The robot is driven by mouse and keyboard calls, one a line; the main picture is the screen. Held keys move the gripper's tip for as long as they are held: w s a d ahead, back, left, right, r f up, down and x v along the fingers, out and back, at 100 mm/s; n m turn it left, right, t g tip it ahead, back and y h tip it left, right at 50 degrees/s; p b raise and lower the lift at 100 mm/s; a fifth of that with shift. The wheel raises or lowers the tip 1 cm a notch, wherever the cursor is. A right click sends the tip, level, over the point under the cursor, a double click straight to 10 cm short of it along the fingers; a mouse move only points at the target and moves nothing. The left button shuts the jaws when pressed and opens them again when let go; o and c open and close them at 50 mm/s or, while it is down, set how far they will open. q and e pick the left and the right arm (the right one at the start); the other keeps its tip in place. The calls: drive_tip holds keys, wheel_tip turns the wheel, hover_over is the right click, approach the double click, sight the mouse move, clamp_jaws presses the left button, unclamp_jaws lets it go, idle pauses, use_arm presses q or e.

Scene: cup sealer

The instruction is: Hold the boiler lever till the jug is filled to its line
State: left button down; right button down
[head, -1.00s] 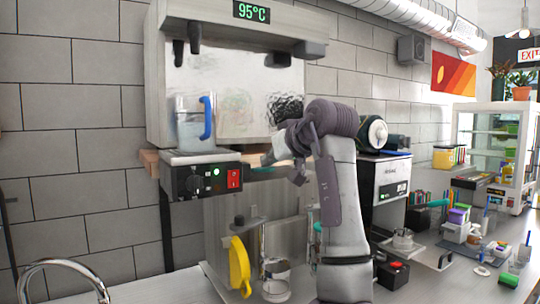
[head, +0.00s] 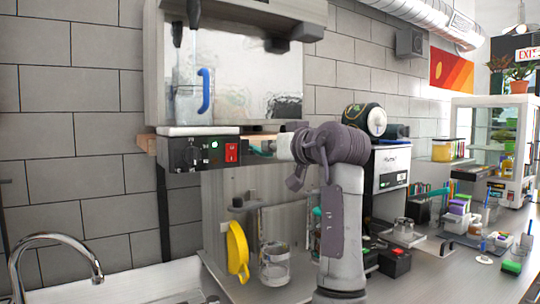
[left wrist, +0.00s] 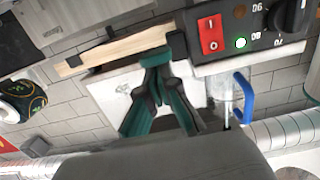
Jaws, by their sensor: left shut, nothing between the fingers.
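The clear jug (head: 186,105) with a blue handle stands upright on the boiler's platform (head: 198,130), under the dark taps. It also shows in the left wrist view (left wrist: 222,90). Its fill line and water level are too unclear to tell. A dark tap or lever part (head: 193,12) hangs from the boiler's top; which part is the lever is unclear. My right gripper is not in view.
The control box (head: 200,153) has a knob, a green light and a red switch (head: 231,152). Below are a yellow item (head: 237,250) and a glass container (head: 274,265). A sink faucet (head: 55,240) stands at lower left.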

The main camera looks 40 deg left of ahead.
use_arm(q)
drive_tip(key=shift+f+y+b, duration=0.35)
drive_tip(key=shift+f+y, duration=0.05)
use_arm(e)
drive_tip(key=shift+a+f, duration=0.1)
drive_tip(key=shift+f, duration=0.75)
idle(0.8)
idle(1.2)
